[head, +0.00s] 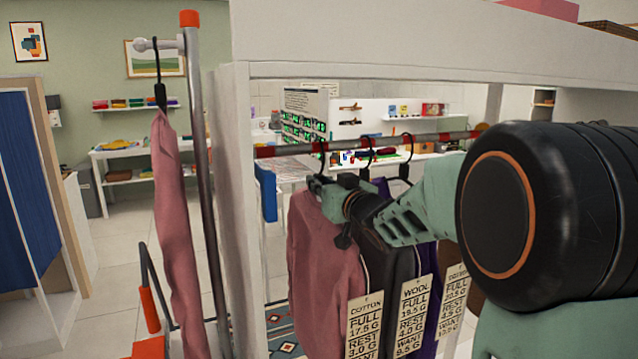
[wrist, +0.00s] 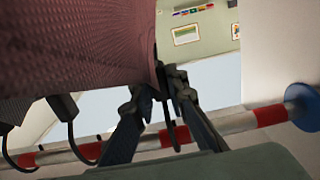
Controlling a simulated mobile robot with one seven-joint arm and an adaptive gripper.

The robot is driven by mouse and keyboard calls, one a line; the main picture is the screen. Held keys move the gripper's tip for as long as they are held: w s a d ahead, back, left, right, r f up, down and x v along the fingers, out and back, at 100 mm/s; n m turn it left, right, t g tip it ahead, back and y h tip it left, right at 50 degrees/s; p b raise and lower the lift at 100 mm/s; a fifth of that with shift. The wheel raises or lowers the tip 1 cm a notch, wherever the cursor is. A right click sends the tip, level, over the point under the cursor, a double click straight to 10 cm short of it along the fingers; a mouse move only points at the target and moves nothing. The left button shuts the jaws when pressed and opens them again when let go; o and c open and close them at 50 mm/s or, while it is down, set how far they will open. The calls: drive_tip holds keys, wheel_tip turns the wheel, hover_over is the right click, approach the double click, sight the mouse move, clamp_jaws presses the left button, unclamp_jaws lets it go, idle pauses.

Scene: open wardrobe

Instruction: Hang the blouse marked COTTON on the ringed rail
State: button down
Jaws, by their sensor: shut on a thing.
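The pink blouse (head: 320,245) with the COTTON tag (head: 364,325) hangs upright below the ringed rail (head: 285,149) in the head view. The rail has red and white bands and crosses the wrist view too (wrist: 235,123). My gripper (head: 320,185) is shut on the blouse's dark hanger, just under its hook (head: 322,160). The hook overlaps the rail; I cannot tell whether it bears weight. In the wrist view, my gripper (wrist: 155,90) pinches the hanger next to the pink cloth (wrist: 85,45).
A dark garment tagged WOOL (head: 388,275) and a purple one (head: 432,295) hang close on the right. Another pink garment (head: 172,235) hangs from a peg on the grey pole (head: 200,170) at left. A white wardrobe panel (head: 240,210) stands beside the rail's left end.

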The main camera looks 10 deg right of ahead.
drive_tip(key=shift+f, duration=0.2)
drive_tip(key=c, duration=1.8)
unclamp_jaws()
drive_tip(key=shift+s, duration=0.1)
